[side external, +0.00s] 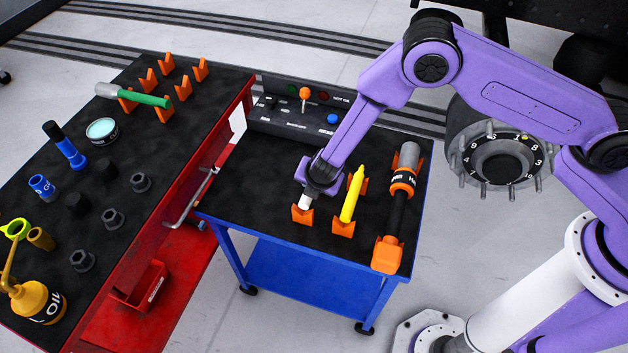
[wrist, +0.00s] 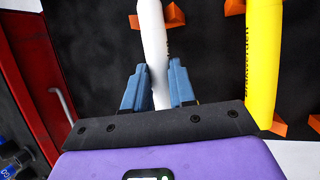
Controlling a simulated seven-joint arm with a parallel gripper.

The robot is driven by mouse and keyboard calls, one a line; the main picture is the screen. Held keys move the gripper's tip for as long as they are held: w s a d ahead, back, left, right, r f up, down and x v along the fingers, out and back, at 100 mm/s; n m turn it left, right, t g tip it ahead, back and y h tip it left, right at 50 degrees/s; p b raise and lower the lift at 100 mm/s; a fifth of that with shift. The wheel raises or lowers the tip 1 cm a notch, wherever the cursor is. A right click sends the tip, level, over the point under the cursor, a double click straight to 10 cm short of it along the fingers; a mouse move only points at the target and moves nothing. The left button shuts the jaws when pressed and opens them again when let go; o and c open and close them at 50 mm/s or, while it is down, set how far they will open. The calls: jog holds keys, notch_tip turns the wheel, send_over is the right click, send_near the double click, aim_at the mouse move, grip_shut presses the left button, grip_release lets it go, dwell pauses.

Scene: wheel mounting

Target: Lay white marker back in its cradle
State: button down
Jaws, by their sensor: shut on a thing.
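The white marker (side external: 305,201) is at the left of the blue cart's black top, mostly hidden behind my gripper (side external: 318,186) in the side view. Its near end shows at an orange cradle block (side external: 302,215). In the wrist view the white marker (wrist: 152,40) runs between the blue fingers of my gripper (wrist: 157,85), which are shut on it. An orange cradle piece (wrist: 172,16) shows beside the marker there. Whether the marker rests fully in the cradle or sits slightly above it, I cannot tell.
A yellow marker (side external: 352,195) lies in its own orange cradle just right. Further right is a black and orange tool (side external: 398,205). A control panel (side external: 300,108) stands at the back. The red cart (side external: 185,185) with sockets and a green-handled tool (side external: 135,96) is left.

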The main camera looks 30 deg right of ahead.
jog(key=shift+f, duration=0.25)
jog(key=c, duration=0.8)
grip_release()
jog(key=shift+c, duration=0.2)
jog(key=v, duration=1.7)
jog(key=shift+r, duration=0.25)
jog(key=s+d+r+m+g, duration=0.1)
jog(key=s+d+r+m, duration=0.3)
jog(key=d, duration=0.3)
jog(key=s+d+r+m+g, duration=0.1)
jog(key=s+d+r+m, duration=0.2)
jog(key=d+r, duration=0.3)
jog(key=s+d+r+m+g, duration=0.1)
jog(key=s+d+r+m, duration=0.1)
jog(key=s+d, duration=0.4)
jog(key=s+d+r+m+g+y, duration=0.1)
jog(key=s+d+r+m+g, duration=0.1)
jog(key=s+d+m, duration=0.2)
jog(key=s+d, duration=0.3)
jog(key=s, duration=0.2)
jog(key=shift+s+m, duration=0.25)
jog(key=shift+m, duration=0.15)
